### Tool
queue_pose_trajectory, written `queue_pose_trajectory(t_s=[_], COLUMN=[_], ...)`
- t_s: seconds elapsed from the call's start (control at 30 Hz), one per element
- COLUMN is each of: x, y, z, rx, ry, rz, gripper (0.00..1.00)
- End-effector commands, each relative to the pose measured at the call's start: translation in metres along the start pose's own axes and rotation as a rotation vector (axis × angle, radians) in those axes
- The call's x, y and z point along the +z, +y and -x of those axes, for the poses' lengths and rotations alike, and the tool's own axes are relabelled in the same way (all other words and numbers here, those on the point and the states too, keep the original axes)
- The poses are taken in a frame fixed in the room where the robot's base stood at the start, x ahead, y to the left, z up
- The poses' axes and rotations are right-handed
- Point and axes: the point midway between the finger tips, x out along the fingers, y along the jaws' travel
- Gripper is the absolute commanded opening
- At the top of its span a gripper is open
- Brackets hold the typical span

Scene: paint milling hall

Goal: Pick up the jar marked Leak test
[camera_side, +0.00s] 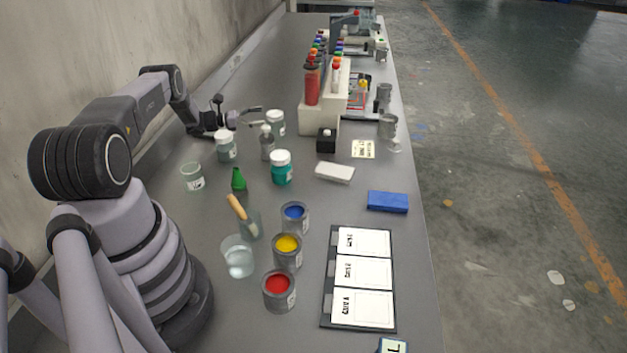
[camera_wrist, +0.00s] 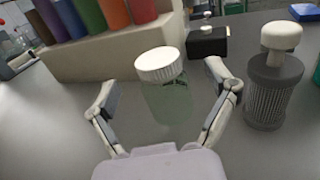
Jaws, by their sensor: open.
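My gripper (camera_side: 254,115) is open, its two fingers spread on either side of a clear, pale green jar with a white ribbed lid (camera_wrist: 168,98). This jar (camera_side: 276,124) stands upright on the bench, with gaps to both fingers in the wrist view. Another white-lidded clear jar (camera_side: 225,150) and a white-lidded teal jar (camera_side: 281,173) stand nearer the side camera. An open, labelled glass jar (camera_side: 192,178) is at left. I cannot tell which jar is marked Leak test.
A grey ribbed bottle (camera_wrist: 272,90) stands close right of my gripper in the wrist view. A black box (camera_wrist: 208,42) and a pale rack of coloured tubes (camera_wrist: 110,52) are behind the jar. Paint cans (camera_side: 287,252) stand on the near bench.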

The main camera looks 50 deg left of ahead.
Motion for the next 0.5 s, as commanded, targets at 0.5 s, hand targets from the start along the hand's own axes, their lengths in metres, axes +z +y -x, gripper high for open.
queue_pose_trajectory(t_s=[0.5], x=[-0.001], y=[0.004], z=[-0.047], rx=[-0.001], ry=[0.002], rz=[-0.001], gripper=[0.85])
